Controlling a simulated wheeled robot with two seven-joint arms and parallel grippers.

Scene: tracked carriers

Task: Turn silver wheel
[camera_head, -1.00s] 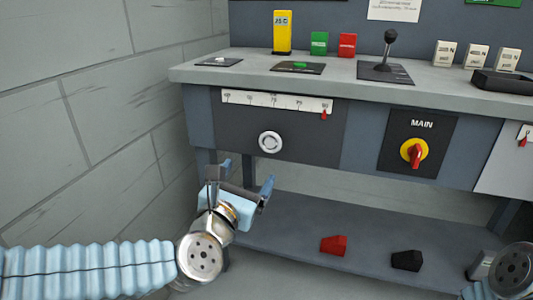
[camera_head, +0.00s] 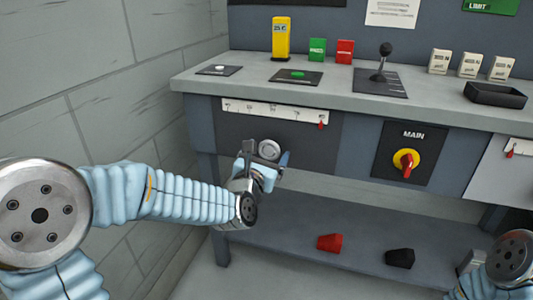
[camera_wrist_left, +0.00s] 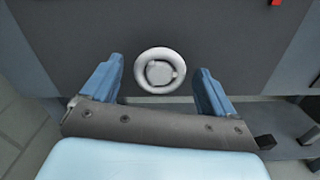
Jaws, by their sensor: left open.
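The silver wheel (camera_head: 269,149) is a small round knob on the dark front panel of the workbench. In the left wrist view the wheel (camera_wrist_left: 160,71) shows face on, between and beyond the two blue fingers. My left gripper (camera_head: 266,157) is open in front of the wheel, with one finger on each side; in the left wrist view the gripper (camera_wrist_left: 158,90) holds nothing. I cannot tell whether a finger touches the wheel. Above it is a white scale (camera_head: 274,114) with a red pointer (camera_head: 321,125) at its right end. My right gripper does not show.
Right of the wheel is a MAIN switch (camera_head: 406,163) with a red handle on yellow. A black lever (camera_head: 381,65) stands on the bench top (camera_head: 340,91). A red block (camera_head: 330,242) and a black block (camera_head: 399,258) lie on the lower shelf (camera_head: 300,220).

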